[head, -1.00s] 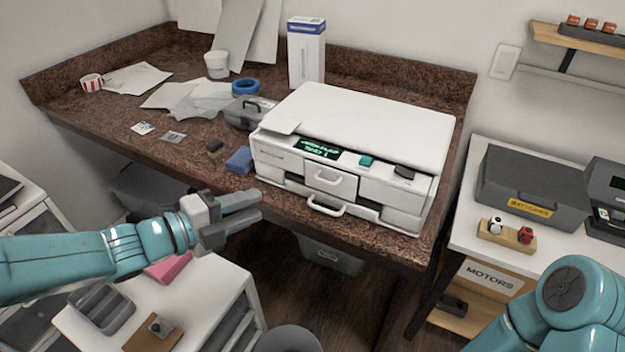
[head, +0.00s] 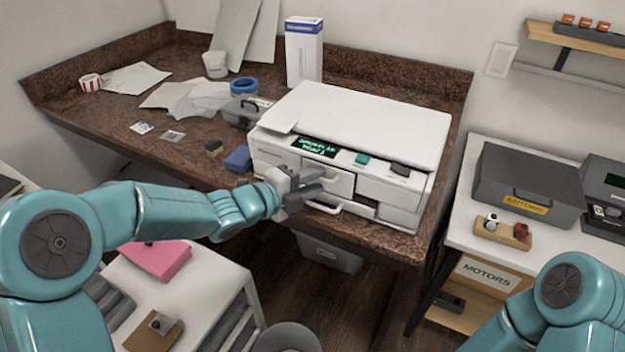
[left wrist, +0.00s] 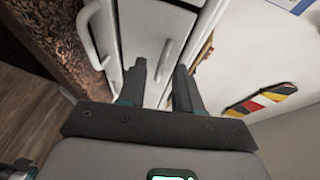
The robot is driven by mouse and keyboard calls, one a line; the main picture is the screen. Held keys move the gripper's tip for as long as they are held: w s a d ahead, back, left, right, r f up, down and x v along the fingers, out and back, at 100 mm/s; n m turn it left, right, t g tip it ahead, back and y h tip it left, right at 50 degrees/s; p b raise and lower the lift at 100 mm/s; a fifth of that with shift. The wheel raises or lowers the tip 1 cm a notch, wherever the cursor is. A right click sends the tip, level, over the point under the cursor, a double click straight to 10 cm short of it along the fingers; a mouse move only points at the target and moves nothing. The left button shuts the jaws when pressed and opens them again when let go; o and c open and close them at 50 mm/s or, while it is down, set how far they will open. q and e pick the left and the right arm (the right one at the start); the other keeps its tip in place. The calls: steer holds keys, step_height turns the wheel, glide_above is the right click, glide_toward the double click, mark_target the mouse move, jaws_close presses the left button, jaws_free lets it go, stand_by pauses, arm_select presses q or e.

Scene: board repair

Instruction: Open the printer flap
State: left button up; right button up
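The white printer (head: 365,125) stands on the brown speckled counter with a lit green display on its front. Its front flap (head: 341,183) looks closed; my left gripper partly covers it and hides its handle in the head view. My left gripper (head: 318,180) is in front of the flap. In the left wrist view its two fingers (left wrist: 161,82) are apart, pointing at the white front. A small upright bar handle (left wrist: 164,54) shows between the fingertips; contact cannot be told. The lower tray handle (head: 325,207) also shows in the left wrist view (left wrist: 88,32). My right gripper is out of view.
A blue block (head: 238,160) and a grey toolbox (head: 242,111) sit left of the printer. A grey bin (head: 328,253) is below the counter. A white side table with a dark batteries case (head: 530,186) stands to the right. A striped patch (left wrist: 262,100) shows in the left wrist view.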

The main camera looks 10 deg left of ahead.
arm_select(q)
steer(key=shift+c, duration=0.3)
jaws_close()
stand_by(1.2)
